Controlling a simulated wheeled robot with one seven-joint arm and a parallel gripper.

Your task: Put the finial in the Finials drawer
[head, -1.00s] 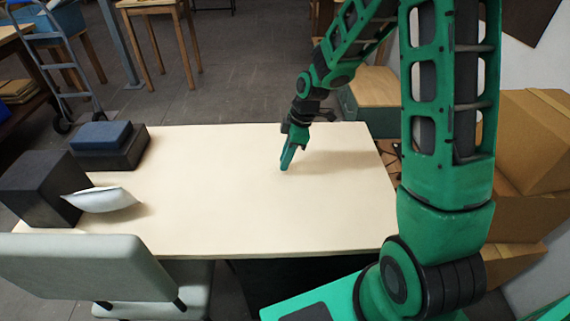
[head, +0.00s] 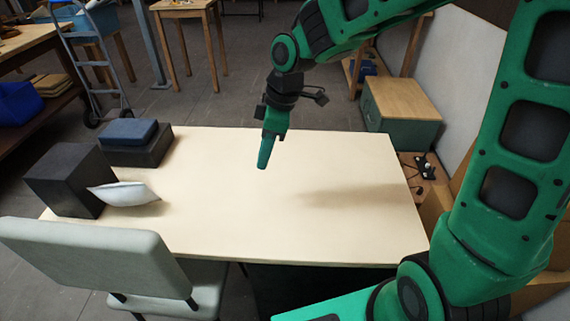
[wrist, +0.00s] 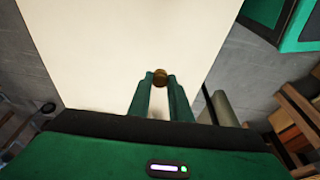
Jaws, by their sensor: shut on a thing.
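My gripper (head: 262,166) points down above the pale table in the head view, its fingers apart from the tabletop. In the wrist view its two green fingers (wrist: 160,82) are shut on a small round brass-coloured finial (wrist: 160,75), held at the fingertips. The finial cannot be made out in the head view. No drawer marked Finials can be made out in either view.
The pale table (head: 250,220) is mostly clear. A dark box (head: 70,180), a white pouch (head: 125,194) and a blue block (head: 130,132) on a dark box stand at its left. A chair (head: 100,265) is in front. A green wood-topped cabinet (head: 402,105) stands behind right.

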